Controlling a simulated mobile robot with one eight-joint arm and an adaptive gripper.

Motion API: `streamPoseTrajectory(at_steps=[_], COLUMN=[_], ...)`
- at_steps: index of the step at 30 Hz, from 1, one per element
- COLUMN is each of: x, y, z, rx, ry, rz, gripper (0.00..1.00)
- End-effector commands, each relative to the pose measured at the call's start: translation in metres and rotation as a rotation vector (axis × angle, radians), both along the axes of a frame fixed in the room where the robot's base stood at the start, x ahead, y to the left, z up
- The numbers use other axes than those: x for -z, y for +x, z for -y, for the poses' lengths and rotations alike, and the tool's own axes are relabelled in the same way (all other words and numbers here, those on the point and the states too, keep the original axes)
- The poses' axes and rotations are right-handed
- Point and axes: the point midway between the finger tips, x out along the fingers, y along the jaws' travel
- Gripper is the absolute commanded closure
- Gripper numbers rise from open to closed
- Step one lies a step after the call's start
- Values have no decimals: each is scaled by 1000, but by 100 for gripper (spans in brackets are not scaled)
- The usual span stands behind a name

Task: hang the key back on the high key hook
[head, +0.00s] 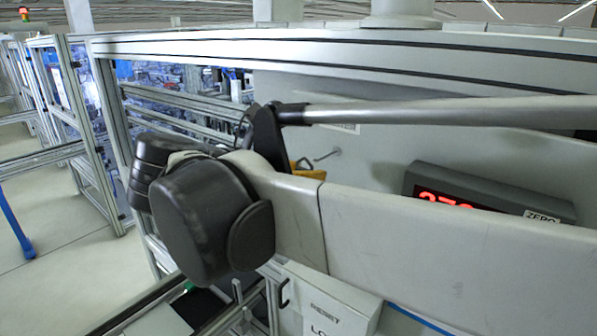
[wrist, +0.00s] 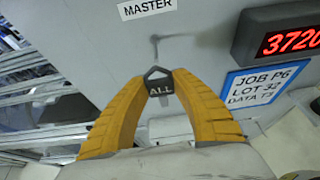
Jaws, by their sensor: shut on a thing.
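The key shows as a dark tag marked ALL (wrist: 160,92) in the wrist view. My gripper (wrist: 159,80) is shut on it, with one yellow finger on each side. The thin metal hook (wrist: 155,44) sticks out from the grey panel just above the tag, under a MASTER label (wrist: 147,8). The hook's lower end appears close to the top of the tag; I cannot tell whether they touch.
A red-digit display (head: 463,195) is on the panel to the right of the hook. A blue-edged job card (wrist: 270,80) is below the display in the wrist view. An aluminium frame (head: 115,140) stands at the left. A box marked RESET (head: 325,300) is below my arm.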

Motion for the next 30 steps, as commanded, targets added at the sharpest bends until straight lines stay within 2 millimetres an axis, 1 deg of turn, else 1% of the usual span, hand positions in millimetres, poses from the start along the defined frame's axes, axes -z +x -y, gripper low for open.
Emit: streamPoseTrajectory(at_steps=[19,24,30], x=[2,8,10], y=[33,36,37], z=[27,28,29], rx=[2,0,0], ry=[-1,-1,-1], rz=[0,-1,-1], gripper=[97,97,97])
